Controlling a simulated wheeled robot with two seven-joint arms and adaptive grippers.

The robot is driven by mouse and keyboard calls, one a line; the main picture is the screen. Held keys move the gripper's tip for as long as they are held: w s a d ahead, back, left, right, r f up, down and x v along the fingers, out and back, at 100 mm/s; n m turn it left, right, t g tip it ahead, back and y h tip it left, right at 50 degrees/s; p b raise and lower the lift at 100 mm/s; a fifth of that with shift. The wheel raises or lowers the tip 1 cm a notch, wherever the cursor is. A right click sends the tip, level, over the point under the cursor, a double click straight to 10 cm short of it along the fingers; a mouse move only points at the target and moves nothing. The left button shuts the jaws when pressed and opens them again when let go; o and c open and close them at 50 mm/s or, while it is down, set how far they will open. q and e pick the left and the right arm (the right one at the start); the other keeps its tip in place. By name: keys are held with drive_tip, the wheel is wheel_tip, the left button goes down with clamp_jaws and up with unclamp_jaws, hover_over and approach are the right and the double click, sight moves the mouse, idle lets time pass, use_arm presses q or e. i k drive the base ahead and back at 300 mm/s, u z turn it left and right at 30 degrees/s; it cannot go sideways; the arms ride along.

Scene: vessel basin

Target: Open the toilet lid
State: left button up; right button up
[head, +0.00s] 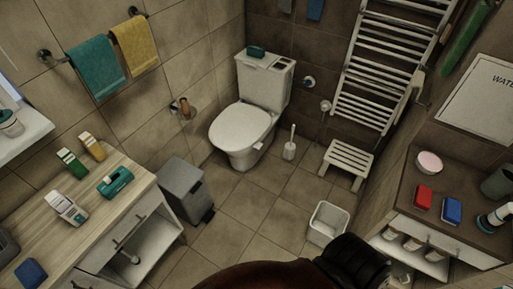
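The white toilet (243,150) stands against the back wall, left of centre in the head view. Its lid (240,127) lies flat, shut over the bowl. The cistern (264,83) rises behind it, with a small teal item (256,52) and a dark flush plate on top. No gripper fingers show. A dark brown and black part of my own body enters at the bottom edge, well short of the toilet.
A grey bin (184,188) stands left of the toilet, and a toilet brush (290,146) to its right. A white stool (346,161) and a white basket (327,222) are further right. Counters (130,190) line both sides. The tiled floor (250,205) before the toilet is clear.

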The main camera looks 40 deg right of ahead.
sight(239, 126)
drive_tip(key=z, duration=1.05)
drive_tip(key=k, duration=0.3)
drive_tip(key=u, duration=0.95)
drive_tip(key=i, duration=0.75)
drive_tip(key=z, duration=0.6)
drive_tip(key=i, duration=0.65)
drive_tip(key=z, duration=0.55)
